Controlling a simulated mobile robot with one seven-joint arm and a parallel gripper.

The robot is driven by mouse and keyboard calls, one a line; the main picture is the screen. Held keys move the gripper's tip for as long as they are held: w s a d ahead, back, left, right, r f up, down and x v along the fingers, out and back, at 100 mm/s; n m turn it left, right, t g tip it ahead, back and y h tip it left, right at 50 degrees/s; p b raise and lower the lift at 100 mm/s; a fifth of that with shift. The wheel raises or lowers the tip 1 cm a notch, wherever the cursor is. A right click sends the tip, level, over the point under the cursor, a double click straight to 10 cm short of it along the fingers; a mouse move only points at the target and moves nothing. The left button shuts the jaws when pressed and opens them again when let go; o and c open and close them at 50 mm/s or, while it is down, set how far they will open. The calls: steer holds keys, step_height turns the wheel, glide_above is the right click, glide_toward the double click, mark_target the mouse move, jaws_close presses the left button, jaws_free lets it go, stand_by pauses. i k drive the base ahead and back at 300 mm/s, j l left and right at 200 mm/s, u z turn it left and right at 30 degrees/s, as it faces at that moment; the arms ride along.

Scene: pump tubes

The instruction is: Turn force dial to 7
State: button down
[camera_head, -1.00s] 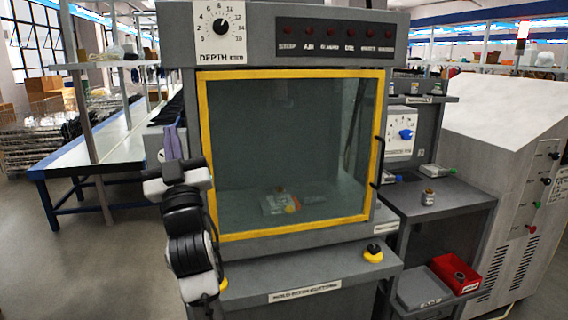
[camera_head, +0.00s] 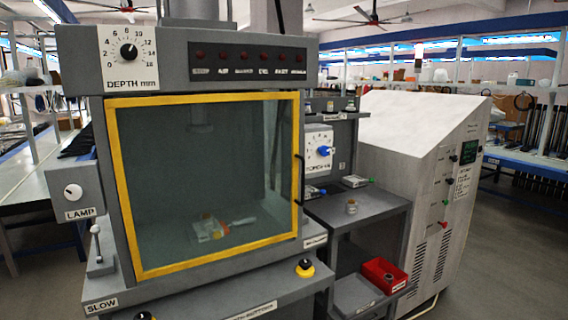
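My gripper is not in view.
The yellow-framed door (camera_head: 205,266) is shut. A red bin (camera_head: 384,275) is lower right, beside a large white cabinet (camera_head: 405,135). A lamp switch (camera_head: 73,192) is at left.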

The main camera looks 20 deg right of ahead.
mark_target(324, 150)
steer(key=i+l+z, duration=0.1)
steer(key=i, duration=0.45)
steer(key=i+l+z, duration=0.1)
steer(key=i, duration=0.45)
steer(key=l, duration=0.1)
